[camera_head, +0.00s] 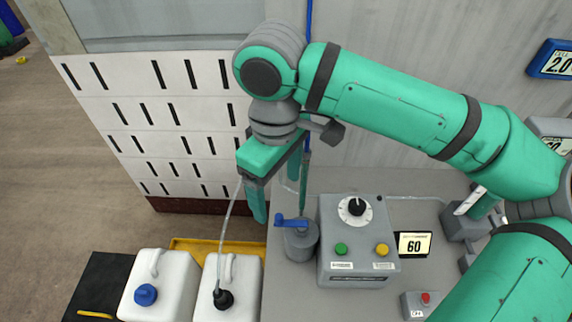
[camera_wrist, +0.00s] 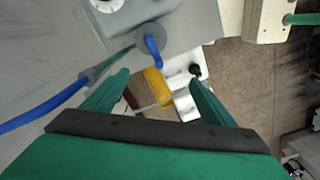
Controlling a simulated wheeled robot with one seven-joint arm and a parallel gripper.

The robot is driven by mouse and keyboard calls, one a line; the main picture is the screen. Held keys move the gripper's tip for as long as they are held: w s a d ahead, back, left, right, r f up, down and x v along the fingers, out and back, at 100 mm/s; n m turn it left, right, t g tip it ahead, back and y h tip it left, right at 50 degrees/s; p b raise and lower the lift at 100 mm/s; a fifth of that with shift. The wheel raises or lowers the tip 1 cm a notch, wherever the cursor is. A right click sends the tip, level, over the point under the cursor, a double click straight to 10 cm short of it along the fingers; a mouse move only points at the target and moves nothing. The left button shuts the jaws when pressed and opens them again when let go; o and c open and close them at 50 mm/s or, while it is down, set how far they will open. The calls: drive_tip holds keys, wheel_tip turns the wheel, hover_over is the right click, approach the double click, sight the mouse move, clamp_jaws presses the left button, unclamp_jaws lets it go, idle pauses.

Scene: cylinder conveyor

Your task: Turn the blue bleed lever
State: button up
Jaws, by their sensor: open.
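The blue bleed lever (camera_head: 291,221) sits on top of a grey cylindrical housing (camera_head: 301,245), its handle pointing left in the head view. In the wrist view the blue lever (camera_wrist: 154,50) shows just beyond the fingertips, near the middle. My gripper (camera_head: 276,200) is open and empty, above and to the left of the lever, apart from it. In the wrist view its two fingers (camera_wrist: 159,78) are spread wide. The lever's pivot is partly hidden by its own shape.
A grey control box (camera_head: 358,270) with a dial and buttons stands right of the lever. White jugs (camera_head: 160,280) stand left by a yellow tray (camera_head: 205,246). A green-blue hose (camera_wrist: 50,108) rises close to the gripper; a clear tube (camera_head: 229,215) enters one jug.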

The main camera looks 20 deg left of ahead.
sight(279, 217)
drive_tip(key=shift+w+f, duration=0.1)
drive_tip(key=shift+f, duration=5.35)
drive_tip(key=c, duration=1.9)
drive_tip(key=o, duration=0.5)
drive_tip(key=shift+c, duration=1)
